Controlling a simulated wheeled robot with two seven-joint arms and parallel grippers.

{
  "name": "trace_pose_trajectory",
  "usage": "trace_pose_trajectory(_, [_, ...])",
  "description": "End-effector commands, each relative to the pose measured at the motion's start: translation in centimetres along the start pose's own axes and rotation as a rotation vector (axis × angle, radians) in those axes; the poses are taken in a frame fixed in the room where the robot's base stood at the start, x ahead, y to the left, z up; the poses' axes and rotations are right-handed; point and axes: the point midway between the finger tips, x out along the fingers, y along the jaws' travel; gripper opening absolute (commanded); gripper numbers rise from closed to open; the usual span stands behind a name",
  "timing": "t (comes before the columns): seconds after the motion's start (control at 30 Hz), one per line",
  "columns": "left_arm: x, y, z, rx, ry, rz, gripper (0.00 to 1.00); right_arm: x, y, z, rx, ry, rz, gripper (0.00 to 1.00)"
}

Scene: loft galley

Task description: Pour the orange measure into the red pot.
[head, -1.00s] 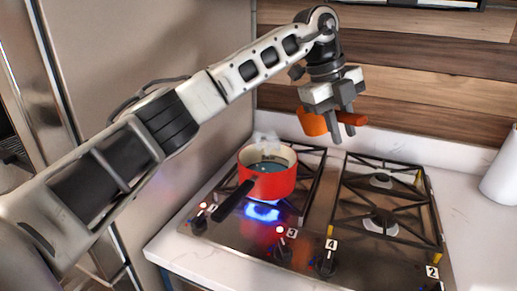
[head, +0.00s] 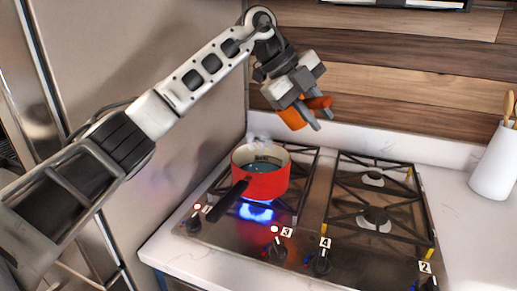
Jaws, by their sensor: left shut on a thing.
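The red pot (head: 262,182) stands on the lit left burner of the cooktop. Its black handle points to the lower left, and dark liquid shows inside with steam above. My left gripper (head: 309,115) is shut on the orange measure (head: 291,118), above and a little to the right of the pot. The measure is tilted, with its cup end toward the lower left and its handle to the right of the fingers. Its contents are not visible. My right gripper is not in view.
The blue flame (head: 255,212) burns under the pot. The right burner (head: 375,216) is bare. A white utensil crock (head: 494,163) stands on the counter at the right. A steel fridge side rises at the left, and a wooden backsplash (head: 420,90) is behind.

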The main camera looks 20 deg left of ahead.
Motion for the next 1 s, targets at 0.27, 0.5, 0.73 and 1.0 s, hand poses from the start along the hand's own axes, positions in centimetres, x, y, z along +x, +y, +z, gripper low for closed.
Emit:
trace_pose_trajectory(0.27, [-0.26,-0.20,-0.12,0.005,0.021,-0.034,0.00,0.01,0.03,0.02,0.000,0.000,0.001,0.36])
trace_pose_trajectory(0.5, [-0.42,-0.33,-0.19,0.007,0.040,-0.059,0.00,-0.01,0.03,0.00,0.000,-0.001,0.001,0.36])
trace_pose_trajectory(0.73, [-0.62,-0.50,-0.28,0.010,0.058,-0.086,0.00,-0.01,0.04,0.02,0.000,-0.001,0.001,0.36])
trace_pose_trajectory(1.0, [-0.84,-0.62,-0.37,0.013,0.078,-0.116,0.00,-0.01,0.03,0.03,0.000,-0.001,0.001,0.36])
